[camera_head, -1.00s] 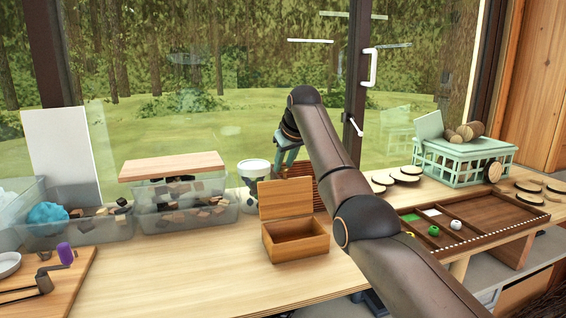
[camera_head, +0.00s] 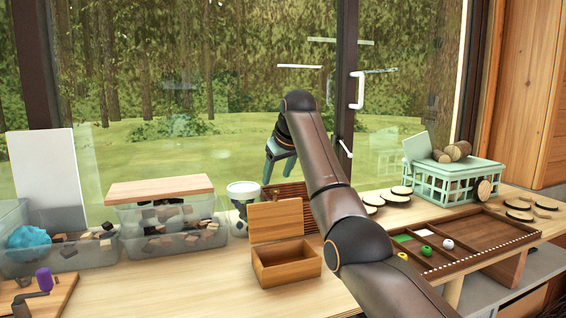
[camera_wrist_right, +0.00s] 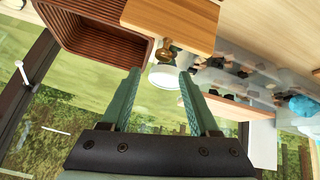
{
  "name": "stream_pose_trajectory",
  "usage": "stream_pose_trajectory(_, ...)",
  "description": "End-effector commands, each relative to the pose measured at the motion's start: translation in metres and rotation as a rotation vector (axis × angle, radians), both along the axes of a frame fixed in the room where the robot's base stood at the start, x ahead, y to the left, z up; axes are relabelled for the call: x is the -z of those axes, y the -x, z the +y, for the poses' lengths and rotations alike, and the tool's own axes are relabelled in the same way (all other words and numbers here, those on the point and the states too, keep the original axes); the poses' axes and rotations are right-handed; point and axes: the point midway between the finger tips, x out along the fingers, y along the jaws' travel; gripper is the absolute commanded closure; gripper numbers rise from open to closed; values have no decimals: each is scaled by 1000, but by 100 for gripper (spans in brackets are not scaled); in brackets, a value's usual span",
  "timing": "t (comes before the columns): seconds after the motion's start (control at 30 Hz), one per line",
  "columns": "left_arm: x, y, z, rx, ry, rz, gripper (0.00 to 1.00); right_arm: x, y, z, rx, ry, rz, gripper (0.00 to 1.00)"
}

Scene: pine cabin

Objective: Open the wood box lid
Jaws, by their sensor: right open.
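The wood box (camera_head: 287,266) stands on the table in the head view. Its lid (camera_head: 276,221) is raised and leans back, and the inside shows empty. My right gripper (camera_head: 276,165) is above and behind the lid, apart from it. In the right wrist view, its teal fingers (camera_wrist_right: 159,72) are spread with nothing between them held. A light wood panel that looks like the lid (camera_wrist_right: 172,18) is at the top there, beyond the fingertips. My left gripper is in neither view.
A white-topped jar (camera_head: 243,192) stands left of the lid. A brown slatted crate (camera_wrist_right: 95,38) is behind the box. Clear bins (camera_head: 172,238) with wood pieces are to the left, and a dark sorting tray (camera_head: 485,236) is to the right.

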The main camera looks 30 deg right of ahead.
Motion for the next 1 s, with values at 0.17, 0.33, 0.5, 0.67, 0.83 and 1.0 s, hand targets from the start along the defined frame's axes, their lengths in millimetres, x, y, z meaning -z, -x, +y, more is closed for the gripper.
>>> stream_pose_trajectory(0.17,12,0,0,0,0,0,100,-32,24,6,1,3,-6,39)
stream_pose_trajectory(0.33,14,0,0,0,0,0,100,-55,41,10,1,3,-4,39)
stream_pose_trajectory(0.5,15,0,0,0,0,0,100,-67,50,12,1,2,-3,39)
stream_pose_trajectory(0.67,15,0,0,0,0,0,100,-68,51,12,2,2,-1,39)
stream_pose_trajectory(0.83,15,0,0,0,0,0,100,-68,51,12,1,2,-2,39)
stream_pose_trajectory(1.0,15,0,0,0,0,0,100,-68,51,12,1,2,-2,39)
